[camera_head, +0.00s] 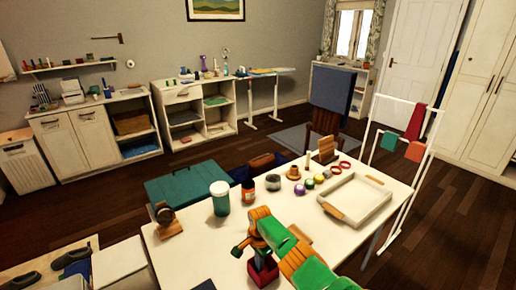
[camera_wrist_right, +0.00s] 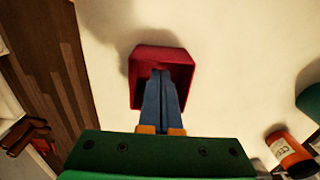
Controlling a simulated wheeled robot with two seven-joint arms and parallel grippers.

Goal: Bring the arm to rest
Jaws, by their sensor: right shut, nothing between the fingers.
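My right gripper (camera_head: 259,258) hangs low over the white table at the near side, its arm coming in from the lower right. Its blue fingers (camera_wrist_right: 161,78) are shut together with nothing between them. A small red open-topped box (camera_head: 262,276) is below the fingertips; it also shows in the right wrist view (camera_wrist_right: 187,70). The fingertips overlap the box's opening in that view; I cannot tell if they are inside it or above it. My left gripper is not in view.
A drying rack (camera_head: 400,150) stands to the right.

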